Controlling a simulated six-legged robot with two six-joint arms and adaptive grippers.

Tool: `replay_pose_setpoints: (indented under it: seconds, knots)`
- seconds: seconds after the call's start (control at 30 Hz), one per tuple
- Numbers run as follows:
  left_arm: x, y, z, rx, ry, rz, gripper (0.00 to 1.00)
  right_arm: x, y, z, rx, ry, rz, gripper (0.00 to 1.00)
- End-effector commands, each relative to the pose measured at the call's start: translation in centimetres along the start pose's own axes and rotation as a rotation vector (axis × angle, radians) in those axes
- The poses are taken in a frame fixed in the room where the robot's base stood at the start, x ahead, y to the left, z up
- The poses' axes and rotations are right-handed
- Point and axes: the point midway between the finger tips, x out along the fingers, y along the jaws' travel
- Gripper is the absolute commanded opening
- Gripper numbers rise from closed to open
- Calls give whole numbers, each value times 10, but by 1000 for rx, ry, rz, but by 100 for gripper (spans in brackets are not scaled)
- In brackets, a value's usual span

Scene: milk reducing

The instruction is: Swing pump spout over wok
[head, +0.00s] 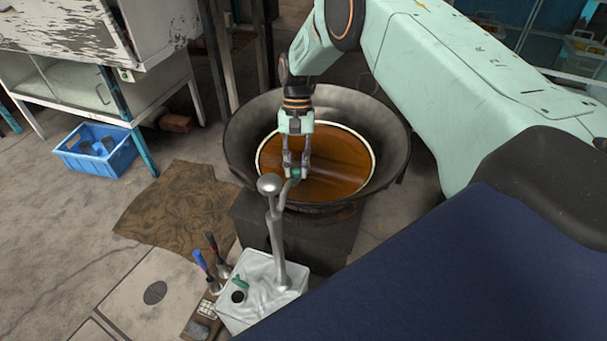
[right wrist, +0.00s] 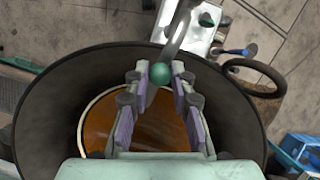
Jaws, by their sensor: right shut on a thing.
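The metal pump (head: 277,235) stands upright on a white canister (head: 262,300), in front of the wok (head: 390,145). The wok is wide and dark, with brown liquid (head: 340,172) inside a pale ring. The pump's spout points toward the wok, and its green tip shows over the wok's near side. My right gripper (head: 296,170) reaches down from above and is shut on the spout at the green tip. In the right wrist view the green ball tip (right wrist: 160,73) sits between the fingers, with the wok (right wrist: 45,110) below. My left gripper is not in view.
A dark block (head: 330,240) stands under the wok. Blue- and red-handled tools (head: 203,262) lie left of the canister. A brown cloth (head: 175,210) and a blue crate (head: 70,158) lie farther left. The floor at lower left is mostly clear.

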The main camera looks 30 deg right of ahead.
Motion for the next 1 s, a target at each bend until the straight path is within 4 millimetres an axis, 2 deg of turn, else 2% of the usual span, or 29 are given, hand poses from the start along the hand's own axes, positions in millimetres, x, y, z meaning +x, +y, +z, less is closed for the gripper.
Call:
replay_pose_setpoints:
  seconds: [0.23,0.8,0.83,1.0]
  knots:
    - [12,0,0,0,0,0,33,1,-12,-3,-82,-2,36,0]
    - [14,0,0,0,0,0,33,-1,-15,-4,-107,0,43,0]
    - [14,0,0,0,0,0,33,-1,-15,-4,-107,0,43,26]
    - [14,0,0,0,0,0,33,-2,-15,-4,-106,1,43,40]
